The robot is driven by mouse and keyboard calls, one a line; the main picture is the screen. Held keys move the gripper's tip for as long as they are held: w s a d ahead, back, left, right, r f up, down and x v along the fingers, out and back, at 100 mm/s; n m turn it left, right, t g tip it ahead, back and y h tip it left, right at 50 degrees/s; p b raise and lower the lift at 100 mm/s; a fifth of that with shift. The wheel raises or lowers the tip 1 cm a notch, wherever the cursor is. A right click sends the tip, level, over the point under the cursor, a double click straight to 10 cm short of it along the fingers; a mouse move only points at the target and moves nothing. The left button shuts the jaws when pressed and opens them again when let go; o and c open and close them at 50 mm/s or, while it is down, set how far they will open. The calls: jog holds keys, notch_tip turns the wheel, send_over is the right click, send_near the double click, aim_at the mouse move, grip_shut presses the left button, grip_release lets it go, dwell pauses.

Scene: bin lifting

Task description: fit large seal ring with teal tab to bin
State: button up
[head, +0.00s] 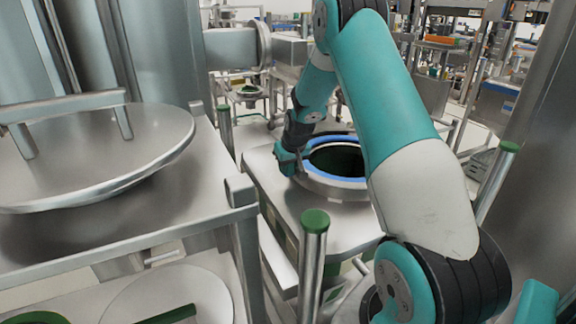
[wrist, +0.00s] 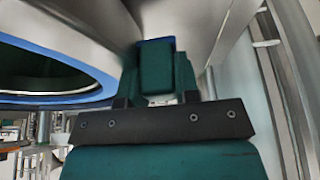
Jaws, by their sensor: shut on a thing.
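The blue seal ring (head: 328,141) lies around the dark round mouth of the steel bin (head: 352,190) in the head view. In the wrist view the ring (wrist: 93,75) curves along the opening at the left. A small blue piece shows at the fingertips. The teal tab is not clearly seen; the fingers hide what they grip. I cannot tell whether the ring is fully seated.
A steel lid (head: 90,150) with a bar handle rests on the bench at the left. Green-capped posts (head: 314,222) stand around the bin's platform (head: 262,165). Another post (head: 497,180) stands at the right. A steel column is at the right edge.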

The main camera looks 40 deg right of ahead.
jog(key=shift+f, duration=0.15)
dwell(0.4)
jog(key=o, duration=1.1)
jog(key=shift+c, duration=0.2)
jog(key=b+v, duration=0.4)
jog(key=v, duration=1.3)
jog(key=shift+r, duration=0.25)
